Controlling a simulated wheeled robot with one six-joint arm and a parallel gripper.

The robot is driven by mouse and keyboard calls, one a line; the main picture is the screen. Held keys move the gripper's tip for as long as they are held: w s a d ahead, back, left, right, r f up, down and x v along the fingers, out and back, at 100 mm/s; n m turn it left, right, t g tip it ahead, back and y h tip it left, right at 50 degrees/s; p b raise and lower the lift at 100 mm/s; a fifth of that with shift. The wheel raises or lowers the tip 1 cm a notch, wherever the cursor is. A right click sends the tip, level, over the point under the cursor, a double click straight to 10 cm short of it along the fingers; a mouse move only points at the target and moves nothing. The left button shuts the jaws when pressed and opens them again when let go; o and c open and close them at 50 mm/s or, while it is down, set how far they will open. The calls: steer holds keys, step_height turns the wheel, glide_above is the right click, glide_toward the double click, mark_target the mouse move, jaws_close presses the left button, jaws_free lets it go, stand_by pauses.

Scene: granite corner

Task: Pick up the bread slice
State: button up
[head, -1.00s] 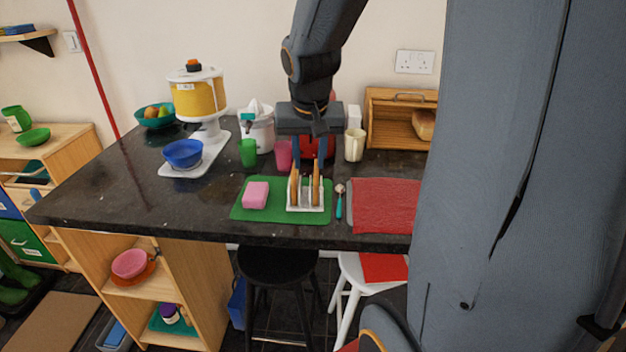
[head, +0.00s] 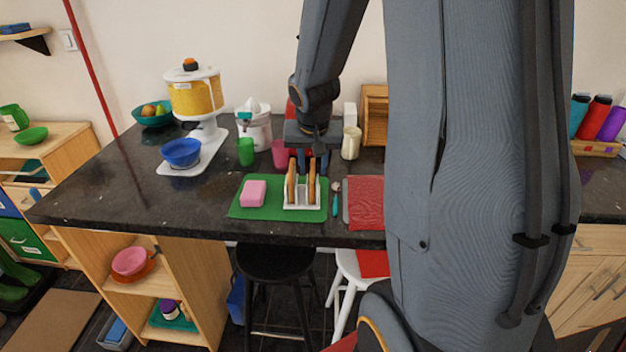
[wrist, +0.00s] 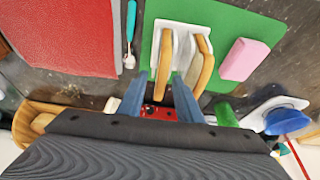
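Two brown bread slices stand upright in a white toast rack (head: 302,206) on a green mat (head: 246,212). In the head view one slice (head: 291,183) is at the left and the other (head: 311,186) at the right. The wrist view shows these same slices reversed: the head view's right slice (wrist: 163,58) is nearer the gripper's middle, the other (wrist: 201,66) lies to its right. My gripper (wrist: 160,98) is open and empty; its blue fingers are spread either side of the nearer slice's end. In the head view my gripper (head: 312,164) is just behind and above the rack.
A pink block (head: 253,193) lies on the mat. A spoon (head: 336,200) and a red cloth (head: 366,203) lie right of it. Pink (head: 279,154) and green (head: 245,152) cups and a cream mug (head: 351,143) stand behind. My arm hides the counter's right part.

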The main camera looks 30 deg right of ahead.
jaws_close()
